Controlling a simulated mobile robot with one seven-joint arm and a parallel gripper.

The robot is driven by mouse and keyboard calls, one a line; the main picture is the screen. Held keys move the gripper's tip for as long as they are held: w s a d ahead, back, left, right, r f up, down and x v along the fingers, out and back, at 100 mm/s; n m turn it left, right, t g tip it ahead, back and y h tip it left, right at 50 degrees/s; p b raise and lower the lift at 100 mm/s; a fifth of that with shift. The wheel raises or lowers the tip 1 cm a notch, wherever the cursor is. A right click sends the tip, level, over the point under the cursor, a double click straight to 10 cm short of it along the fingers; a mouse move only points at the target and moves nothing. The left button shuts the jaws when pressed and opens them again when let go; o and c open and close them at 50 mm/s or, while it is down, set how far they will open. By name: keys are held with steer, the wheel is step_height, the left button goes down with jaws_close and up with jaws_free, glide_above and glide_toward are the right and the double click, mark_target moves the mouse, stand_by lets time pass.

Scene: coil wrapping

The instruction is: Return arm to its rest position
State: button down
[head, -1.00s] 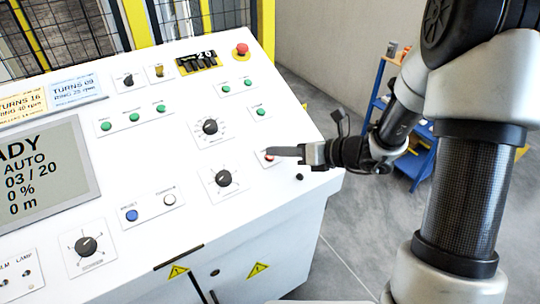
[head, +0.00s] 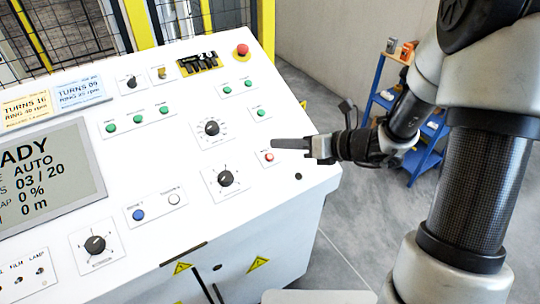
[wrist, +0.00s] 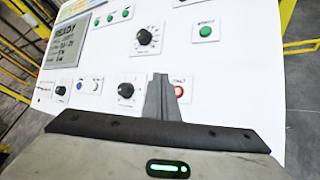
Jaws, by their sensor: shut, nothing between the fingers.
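My gripper (head: 275,143) is shut and empty, its dark fingers pointing left over the right edge of the white control panel (head: 155,225). In the head view the fingertips show just above a small red button (head: 269,157). In the wrist view the shut fingers (wrist: 158,90) stand upright in the middle, and the red button (wrist: 178,91) shows just right of them. I cannot tell the exact height of the fingers over the panel. A black knob (head: 226,178) is below and left of the fingers, another (head: 211,128) to their left.
A red emergency button (head: 242,50) stands at the panel's upper right. A screen (head: 45,180) reads "03 / 20". A blue shelf cart (head: 425,160) stands on the floor behind my arm. Yellow posts and mesh fence (head: 75,25) rise behind the panel.

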stand_by(0.3)
steer(key=s+r+n+g+h, duration=0.2)
steer(key=s+r+n, duration=0.2)
steer(key=s+n, duration=0.35)
steer(key=s+r+n+g+h, duration=0.1)
steer(key=s+r+n+g, duration=0.1)
steer(key=s+r+n, duration=0.35)
steer(key=s+d+r+n+t+h, duration=0.3)
steer(key=s+d+n+h, duration=0.5)
steer(key=d+n, duration=0.4)
steer(key=s+r+n, duration=0.1)
steer(key=n, duration=0.4)
steer(key=shift+d+r+h, duration=0.2)
steer(key=shift+d+h, duration=0.05)
steer(key=shift+h, duration=0.15)
